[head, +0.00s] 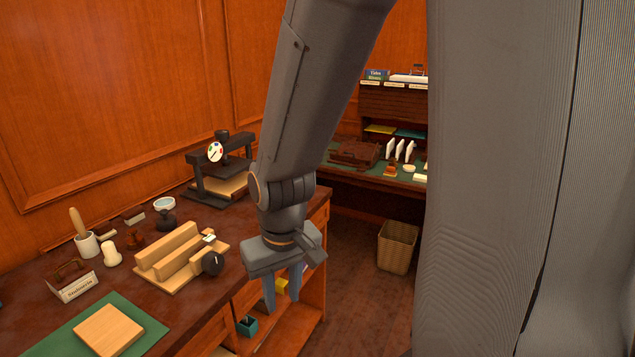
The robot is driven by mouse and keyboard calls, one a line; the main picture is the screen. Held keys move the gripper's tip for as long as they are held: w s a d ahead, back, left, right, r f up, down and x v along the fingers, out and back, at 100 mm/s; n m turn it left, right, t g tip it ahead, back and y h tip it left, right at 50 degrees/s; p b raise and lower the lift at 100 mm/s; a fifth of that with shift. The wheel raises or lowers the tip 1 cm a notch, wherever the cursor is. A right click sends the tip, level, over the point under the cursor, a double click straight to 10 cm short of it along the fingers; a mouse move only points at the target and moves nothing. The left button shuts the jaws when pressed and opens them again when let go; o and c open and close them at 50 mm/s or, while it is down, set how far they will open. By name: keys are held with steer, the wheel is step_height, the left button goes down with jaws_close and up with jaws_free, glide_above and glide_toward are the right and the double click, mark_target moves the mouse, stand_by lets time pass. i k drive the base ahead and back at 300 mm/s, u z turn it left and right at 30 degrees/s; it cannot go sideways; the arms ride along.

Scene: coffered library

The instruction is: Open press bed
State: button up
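A black press (198,177) with a round white dial stands at the far end of the dark bench. A pale wooden bed or board (226,188) lies low inside its frame; its far right side is hidden by my arm. A wooden fixture (166,243) with parallel bars on a base and a black knob (212,263) sits nearer, left of my gripper. I cannot tell from this view which of the two the task means. My gripper (283,304) points down beyond the bench's right edge, fingers apart and empty, touching neither.
A wooden block (108,329) on a green mat (146,335), a brush pot (87,244) and small tools crowd the bench (200,304). Open shelves lie below my gripper. A wicker basket (397,247) stands on the floor by a desk. My grey column blocks the right side.

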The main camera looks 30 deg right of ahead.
mark_target(236, 188)
steer(key=z, duration=0.7)
steer(key=k, duration=1)
steer(key=z, duration=0.9)
steer(key=i, duration=1.2)
steer(key=u, duration=0.35)
steer(key=i, duration=0.8)
steer(key=u, duration=1.3)
steer(key=i, duration=0.65)
steer(key=u, duration=0.65)
